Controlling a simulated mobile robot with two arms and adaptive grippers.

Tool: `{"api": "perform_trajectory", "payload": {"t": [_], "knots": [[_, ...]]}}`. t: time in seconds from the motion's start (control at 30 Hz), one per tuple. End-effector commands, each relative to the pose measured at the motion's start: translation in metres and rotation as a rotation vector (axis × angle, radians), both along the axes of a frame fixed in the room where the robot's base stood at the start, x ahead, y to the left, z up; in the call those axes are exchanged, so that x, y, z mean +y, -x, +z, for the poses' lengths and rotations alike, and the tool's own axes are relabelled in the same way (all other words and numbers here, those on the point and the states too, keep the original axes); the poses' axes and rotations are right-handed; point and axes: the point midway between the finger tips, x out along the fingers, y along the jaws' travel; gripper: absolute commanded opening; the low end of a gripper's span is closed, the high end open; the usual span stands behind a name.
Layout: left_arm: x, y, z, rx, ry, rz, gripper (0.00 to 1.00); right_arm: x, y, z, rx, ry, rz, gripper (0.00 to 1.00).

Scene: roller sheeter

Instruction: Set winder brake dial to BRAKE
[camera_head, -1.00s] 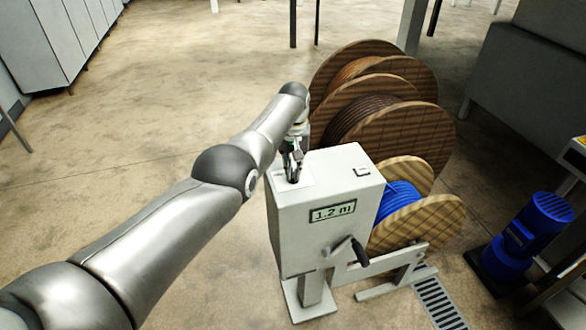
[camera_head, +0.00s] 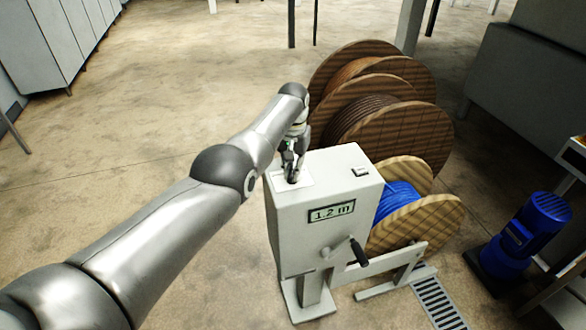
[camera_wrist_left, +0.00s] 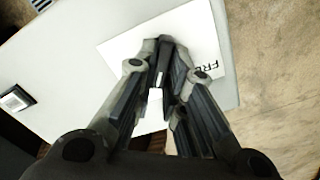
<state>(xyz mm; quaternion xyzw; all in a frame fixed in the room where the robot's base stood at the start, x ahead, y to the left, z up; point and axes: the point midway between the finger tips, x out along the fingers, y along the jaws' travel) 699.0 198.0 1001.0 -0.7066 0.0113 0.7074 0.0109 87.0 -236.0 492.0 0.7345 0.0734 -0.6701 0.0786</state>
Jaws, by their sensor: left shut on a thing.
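The winder (camera_head: 318,235) is a pale grey box on a stand, with a 1.2 m display on its front. A white label plate (camera_head: 306,176) lies on its top at the left, and the plate also shows in the left wrist view (camera_wrist_left: 200,30) with the letters "FRE" partly readable. My left gripper (camera_head: 292,174) is shut on the small dark brake dial (camera_wrist_left: 161,64) on this plate. The fingers hide most of the dial, and I cannot tell which mark it points to. The word BRAKE is not visible. My right gripper is not in view.
A crank handle (camera_head: 359,252) sticks out of the winder's front. A small switch (camera_head: 360,171) sits on its top right. A blue cable reel (camera_head: 425,225) and large brown reels (camera_head: 385,135) stand right and behind. A blue motor (camera_head: 530,230) stands further right. The floor left is clear.

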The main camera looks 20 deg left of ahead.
Motion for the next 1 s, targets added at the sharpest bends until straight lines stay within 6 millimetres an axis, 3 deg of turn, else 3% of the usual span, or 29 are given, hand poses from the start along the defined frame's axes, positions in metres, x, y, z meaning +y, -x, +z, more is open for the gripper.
{"api": "perform_trajectory", "payload": {"t": [0.03, 0.2, 0.63, 0.8, 1.0], "knots": [[0.0, -0.001, 0.002, -0.005, -0.001, -0.003, 0.14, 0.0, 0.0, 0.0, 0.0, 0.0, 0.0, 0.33], [0.0, -0.001, 0.001, -0.003, -0.001, -0.002, 0.33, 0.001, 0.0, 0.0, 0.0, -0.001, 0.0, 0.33], [0.0, -0.001, 0.007, -0.003, -0.001, -0.001, 0.33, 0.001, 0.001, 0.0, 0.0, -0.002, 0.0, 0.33], [0.0, -0.001, 0.025, -0.005, -0.001, -0.001, 0.33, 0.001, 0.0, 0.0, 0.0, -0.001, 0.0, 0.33], [0.0, -0.002, 0.074, -0.007, -0.001, -0.001, 0.33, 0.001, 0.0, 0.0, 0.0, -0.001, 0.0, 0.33]]}}
